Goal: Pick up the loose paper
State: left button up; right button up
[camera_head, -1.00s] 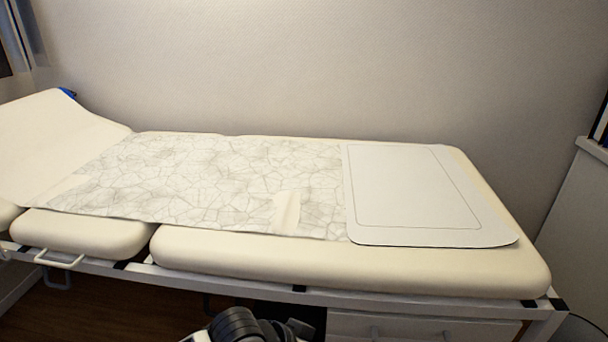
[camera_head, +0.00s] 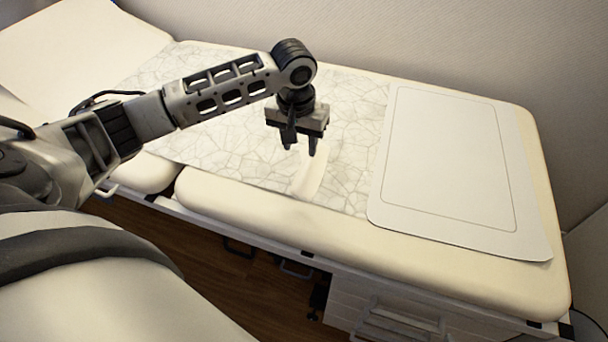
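A crinkled, line-patterned paper sheet (camera_head: 235,157) lies spread over the middle of the padded table. A small plain pale piece of paper (camera_head: 308,178) lies on its front edge, partly behind my gripper in the picture. My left arm reaches in from the left. My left gripper (camera_head: 301,148) points down above the patterned sheet, close to the small piece. Its two dark fingers are apart, with nothing visible between them. I cannot tell how high above the paper the fingertips are. My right gripper is not in view.
The cream padded table (camera_head: 250,202) has a raised headrest at the left. A white mat (camera_head: 450,150) with an outlined border lies on its right part. White drawers (camera_head: 385,312) stand below. A wall (camera_head: 450,40) runs behind.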

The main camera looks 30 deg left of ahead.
aim_at(303, 175)
pick_arm(q)
jog(key=f, duration=0.3)
jog(key=w+f, duration=0.1)
jog(key=f, duration=0.3)
jog(key=f+b, duration=0.1)
jog(key=f, duration=0.3)
jog(key=shift+w+a, duration=0.15)
jog(key=shift+w, duration=0.15)
jog(key=shift+r, duration=0.1)
jog(key=shift+c, duration=0.3)
grip_shut()
